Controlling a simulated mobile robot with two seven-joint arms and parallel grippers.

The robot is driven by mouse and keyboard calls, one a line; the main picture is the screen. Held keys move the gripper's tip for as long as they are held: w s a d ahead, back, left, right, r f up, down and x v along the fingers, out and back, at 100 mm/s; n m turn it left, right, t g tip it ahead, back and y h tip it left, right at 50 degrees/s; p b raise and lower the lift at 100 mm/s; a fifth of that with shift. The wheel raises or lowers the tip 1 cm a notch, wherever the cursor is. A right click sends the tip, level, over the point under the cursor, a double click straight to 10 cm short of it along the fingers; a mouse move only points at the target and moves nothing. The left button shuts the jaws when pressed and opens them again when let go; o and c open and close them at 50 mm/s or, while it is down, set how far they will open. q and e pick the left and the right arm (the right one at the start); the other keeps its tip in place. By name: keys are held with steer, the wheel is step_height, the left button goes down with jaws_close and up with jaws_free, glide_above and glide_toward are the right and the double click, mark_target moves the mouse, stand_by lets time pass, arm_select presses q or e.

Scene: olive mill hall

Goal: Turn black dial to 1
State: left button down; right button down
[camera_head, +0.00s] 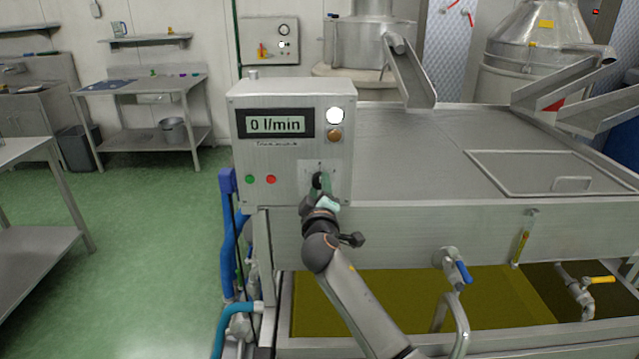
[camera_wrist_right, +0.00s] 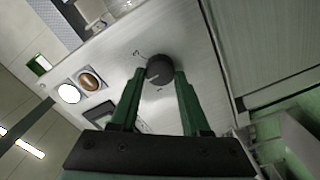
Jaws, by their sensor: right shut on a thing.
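The black dial (camera_head: 318,181) sits on the lower right of the front of a grey metal control box (camera_head: 290,155). My right gripper (camera_head: 319,190) reaches up to it from below. In the right wrist view the round dial (camera_wrist_right: 160,68) lies between the tips of the two green fingers (camera_wrist_right: 160,75), and the gripper is shut on it. Small marks show on the plate around the dial, too small to read. Which mark the dial points to cannot be told. My left gripper is not in view.
The box display (camera_head: 276,123) reads 0 l/min. A blue-handled valve (camera_head: 463,272) stands lower right over a vat of yellow-green liquid (camera_head: 390,300).

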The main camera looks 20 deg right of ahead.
steer(key=n+p, duration=0.1)
steer(key=n, duration=0.2)
steer(key=shift+r, duration=0.15)
steer(key=n, duration=0.2)
steer(key=shift+n+p, duration=0.3)
steer(key=shift+p, duration=0.1)
steer(key=n, duration=0.6)
steer(key=shift+f, duration=0.2)
steer(key=shift+n, duration=0.3)
steer(key=shift+c, duration=1.9)
jaws_free()
steer(key=shift+s, duration=0.1)
steer(key=b+v, duration=0.1)
steer(key=v, duration=1.1)
steer(key=shift+s, duration=0.15)
